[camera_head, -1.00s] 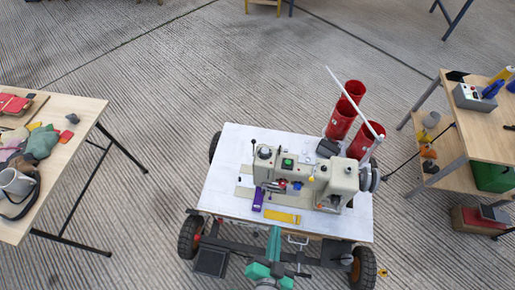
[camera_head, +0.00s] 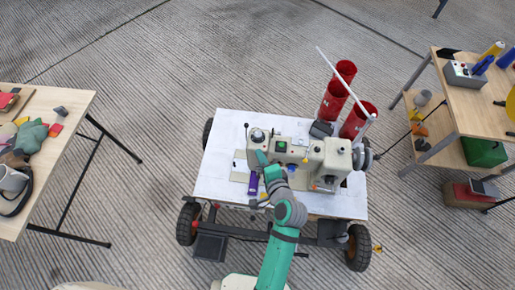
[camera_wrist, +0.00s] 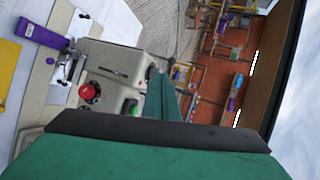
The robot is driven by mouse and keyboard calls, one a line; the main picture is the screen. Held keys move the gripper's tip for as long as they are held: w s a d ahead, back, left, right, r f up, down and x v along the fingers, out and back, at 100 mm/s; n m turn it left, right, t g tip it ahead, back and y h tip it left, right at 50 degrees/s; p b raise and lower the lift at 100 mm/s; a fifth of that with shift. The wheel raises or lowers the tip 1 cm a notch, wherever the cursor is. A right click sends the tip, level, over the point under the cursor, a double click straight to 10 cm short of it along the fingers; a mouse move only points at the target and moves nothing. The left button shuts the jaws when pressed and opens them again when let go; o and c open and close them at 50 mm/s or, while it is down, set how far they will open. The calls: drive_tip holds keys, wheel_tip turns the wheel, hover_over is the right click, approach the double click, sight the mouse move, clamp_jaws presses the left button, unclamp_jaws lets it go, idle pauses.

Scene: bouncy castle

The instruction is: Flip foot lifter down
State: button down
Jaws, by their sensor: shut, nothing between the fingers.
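A beige sewing machine (camera_head: 325,157) stands on a white table. It also shows tilted in the wrist view (camera_wrist: 112,62). In the wrist view, the metal needle and presser-foot parts (camera_wrist: 67,63) are at the left, near a red knob (camera_wrist: 88,91). I cannot clearly make out the foot lifter lever; it is small or hidden. My green gripper (camera_head: 262,157) is shut and empty, at the left head end of the machine in the head view. I cannot tell if it touches the machine.
The white table (camera_head: 222,165) has a purple object (camera_head: 253,184) beside the machine head, also in the wrist view (camera_wrist: 40,33). Red cylinders (camera_head: 334,98) and a white rod stand behind.

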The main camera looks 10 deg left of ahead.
drive_tip(key=x, duration=0.3)
drive_tip(key=r+x, duration=0.1)
drive_tip(key=x, duration=0.7)
drive_tip(key=shift+w+a+r, duration=0.15)
drive_tip(key=shift+w+r, duration=0.05)
drive_tip(key=shift+w, duration=0.1)
drive_tip(key=shift+w+a, duration=0.3)
drive_tip(key=shift+w, duration=0.2)
drive_tip(key=shift+w+a, duration=0.1)
